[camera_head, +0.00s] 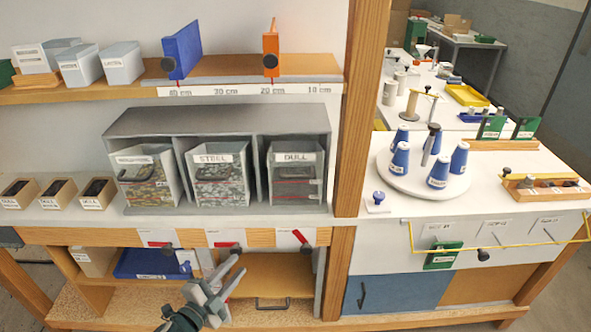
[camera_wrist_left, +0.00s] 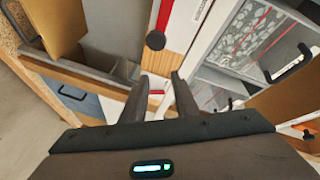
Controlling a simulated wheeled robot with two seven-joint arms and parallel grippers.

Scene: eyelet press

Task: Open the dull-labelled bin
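The bin labelled DULL (camera_head: 293,185) is the rightmost of three bins in a grey rack on the middle shelf. It has a clear front with red lines and a dark handle, and it looks shut. My left gripper (camera_head: 238,266) is below and left of it, in front of the lower shelf, apart from the bin. In the left wrist view its fingers (camera_wrist_left: 160,92) are spread with nothing between them. That view also shows a clear-fronted bin (camera_wrist_left: 262,40) with red lines and a dark handle; its label is not readable. My right gripper is not in view.
The STEEL bin (camera_head: 220,175) and another labelled bin (camera_head: 147,182) stand to the left in the rack. Red tags (camera_head: 301,237) and dark knobs line the shelf edge below. A wooden post (camera_head: 361,110) stands right of the rack. A blue drawer (camera_head: 397,293) is lower right.

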